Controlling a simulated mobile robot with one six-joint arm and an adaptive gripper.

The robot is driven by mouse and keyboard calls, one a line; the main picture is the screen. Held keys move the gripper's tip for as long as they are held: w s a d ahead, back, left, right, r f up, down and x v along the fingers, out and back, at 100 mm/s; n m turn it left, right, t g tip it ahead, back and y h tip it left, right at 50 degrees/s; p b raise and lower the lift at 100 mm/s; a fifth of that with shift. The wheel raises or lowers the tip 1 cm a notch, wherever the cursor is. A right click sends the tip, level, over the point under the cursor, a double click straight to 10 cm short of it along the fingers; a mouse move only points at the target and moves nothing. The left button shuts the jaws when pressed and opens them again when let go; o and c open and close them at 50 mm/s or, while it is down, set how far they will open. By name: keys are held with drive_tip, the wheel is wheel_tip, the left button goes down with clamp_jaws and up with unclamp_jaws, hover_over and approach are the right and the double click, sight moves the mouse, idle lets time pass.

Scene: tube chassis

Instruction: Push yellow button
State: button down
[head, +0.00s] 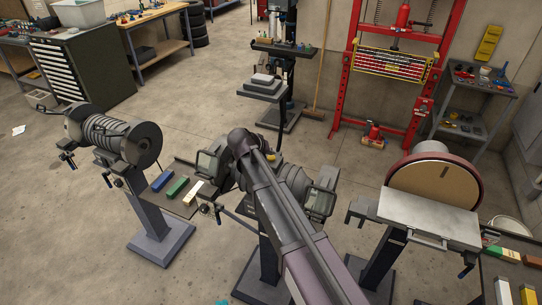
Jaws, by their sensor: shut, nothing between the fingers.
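My arm reaches up from the bottom edge to the middle of the head view, over a pedestal bench grinder (321,202). My gripper does not show; it is out of sight past the dark joint at the arm's far end. I cannot clearly make out a yellow button. A tiny yellow spot (272,156) shows just beside the arm's far end, too small to identify. My arm hides the middle of the grinder.
A disc sander (433,182) stands right, a coil-wound machine (108,134) left. A small shelf (178,204) holds coloured blocks by the grinder. A drill press (268,88), red press frame (341,100) and grey cart (474,100) stand behind. Concrete floor is open between them.

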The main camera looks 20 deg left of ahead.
sight(271, 158)
drive_tip(key=shift+r, duration=0.1)
wheel_tip(271, 158, up, 6)
drive_tip(key=p, duration=0.6)
idle(0.4)
drive_tip(key=shift+d, duration=0.1)
